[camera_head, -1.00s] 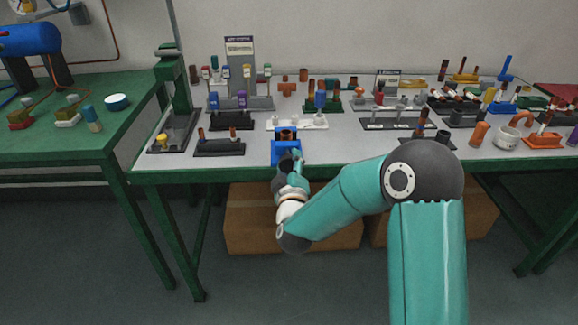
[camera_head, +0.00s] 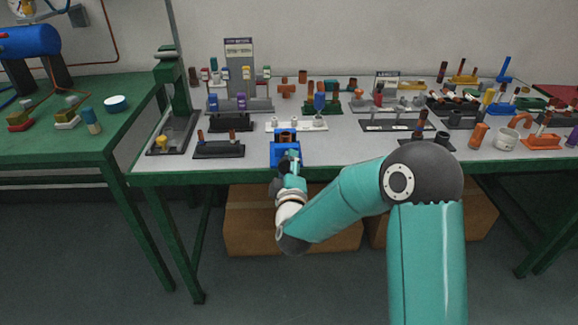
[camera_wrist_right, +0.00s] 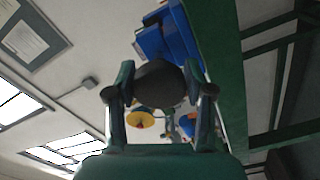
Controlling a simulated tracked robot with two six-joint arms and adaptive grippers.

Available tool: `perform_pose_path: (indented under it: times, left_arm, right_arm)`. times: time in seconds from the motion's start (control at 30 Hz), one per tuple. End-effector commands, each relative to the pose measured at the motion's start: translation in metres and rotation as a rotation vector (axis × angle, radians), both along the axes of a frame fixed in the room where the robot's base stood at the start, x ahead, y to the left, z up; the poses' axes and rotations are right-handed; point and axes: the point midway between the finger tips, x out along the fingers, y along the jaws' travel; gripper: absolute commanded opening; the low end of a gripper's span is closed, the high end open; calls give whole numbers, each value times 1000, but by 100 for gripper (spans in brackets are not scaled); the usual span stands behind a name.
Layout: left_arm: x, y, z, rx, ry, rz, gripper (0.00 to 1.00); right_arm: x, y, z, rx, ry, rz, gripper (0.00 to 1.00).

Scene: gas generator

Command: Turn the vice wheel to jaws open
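The blue vice (camera_head: 286,153) stands at the front edge of the grey bench, with a brown piece (camera_head: 286,134) at its top. My right gripper (camera_head: 291,158) is in front of it at the bench edge. In the right wrist view, the vice's blue body (camera_wrist_right: 168,36) shows beyond the fingers. A dark round vice wheel (camera_wrist_right: 160,83) sits between the two fingertips of my right gripper (camera_wrist_right: 160,88), which appear to press on its two sides. The head view hides the wheel behind the gripper. The jaw gap is too small to judge. My left gripper is not in view.
Black stands with pegs (camera_head: 218,149) and a white stand (camera_head: 297,124) are close to the vice. The green bench frame (camera_wrist_right: 226,70) runs close beside the gripper in the wrist view. Cardboard boxes (camera_head: 245,220) are under the bench.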

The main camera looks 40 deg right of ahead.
Motion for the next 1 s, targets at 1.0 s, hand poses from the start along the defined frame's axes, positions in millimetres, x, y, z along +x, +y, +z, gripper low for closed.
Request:
perform_pose_path:
  times: [1.0]
  left_arm:
    - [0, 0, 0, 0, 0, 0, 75]
  right_arm:
    - [-59, 37, -2, 2, 3, 2, 76]
